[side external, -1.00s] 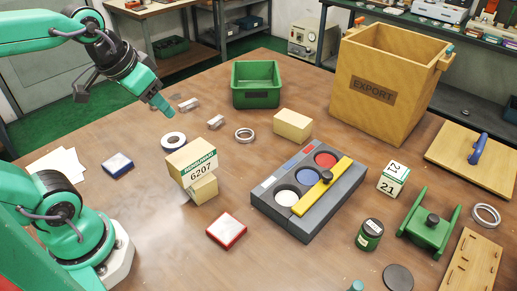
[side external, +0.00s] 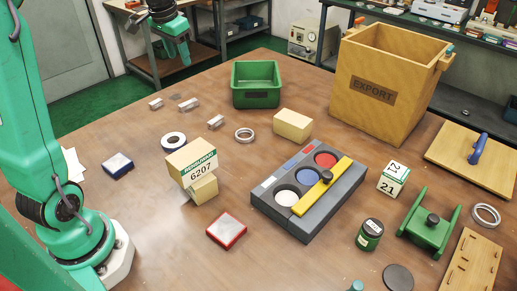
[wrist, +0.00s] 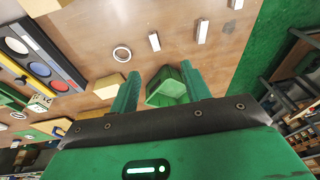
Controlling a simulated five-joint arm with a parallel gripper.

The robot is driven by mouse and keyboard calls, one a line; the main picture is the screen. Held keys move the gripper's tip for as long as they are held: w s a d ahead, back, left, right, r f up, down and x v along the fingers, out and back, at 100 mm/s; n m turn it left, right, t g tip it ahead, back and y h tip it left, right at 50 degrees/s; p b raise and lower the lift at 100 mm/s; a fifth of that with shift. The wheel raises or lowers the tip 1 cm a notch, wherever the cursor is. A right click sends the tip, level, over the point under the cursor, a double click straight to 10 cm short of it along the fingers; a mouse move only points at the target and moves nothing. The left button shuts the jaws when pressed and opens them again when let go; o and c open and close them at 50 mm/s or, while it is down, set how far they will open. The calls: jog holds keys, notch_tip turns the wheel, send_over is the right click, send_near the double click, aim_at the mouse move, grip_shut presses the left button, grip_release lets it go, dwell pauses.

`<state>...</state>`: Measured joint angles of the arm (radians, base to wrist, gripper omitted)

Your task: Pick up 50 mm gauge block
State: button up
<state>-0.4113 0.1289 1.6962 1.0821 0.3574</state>
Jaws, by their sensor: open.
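Several small metal gauge blocks lie loose on the table: a left one (side external: 156,103), a middle one (side external: 188,105) and a right one (side external: 215,121). In the wrist view these are the top-right block (wrist: 237,4), the longer centre block (wrist: 202,31) and the block near the ring (wrist: 154,41). No size markings are readable, so I cannot tell which is 50 mm. My gripper (side external: 178,48) is raised at the upper left of the side view. Its two green fingers (wrist: 160,86) are apart, with nothing held between them.
A green bin (side external: 256,98) stands right of the blocks. A bearing ring (side external: 245,135) and a dark-edged ring (side external: 173,141) lie nearby. The 6207 carton (side external: 192,165), a grey fixture (side external: 318,216) and the wooden export crate (side external: 385,60) occupy the middle and right.

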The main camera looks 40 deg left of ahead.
jog(key=w+a+f+g, duration=0.1)
jog(key=w+a+f, duration=0.1)
jog(key=a+f, duration=0.35)
jog(key=w+a+f, duration=0.2)
jog(key=a, duration=0.6)
jog(key=g+h, duration=0.1)
send_over(156, 101)
jog(key=shift+n, duration=0.3)
jog(key=f, duration=1.1)
jog(key=shift+s+d, duration=0.2)
jog(key=shift+f, duration=1.25)
jog(key=shift+w+a+f, duration=0.1)
jog(key=shift+a+f, duration=0.05)
jog(key=shift+f, duration=2.45)
grip_shut()
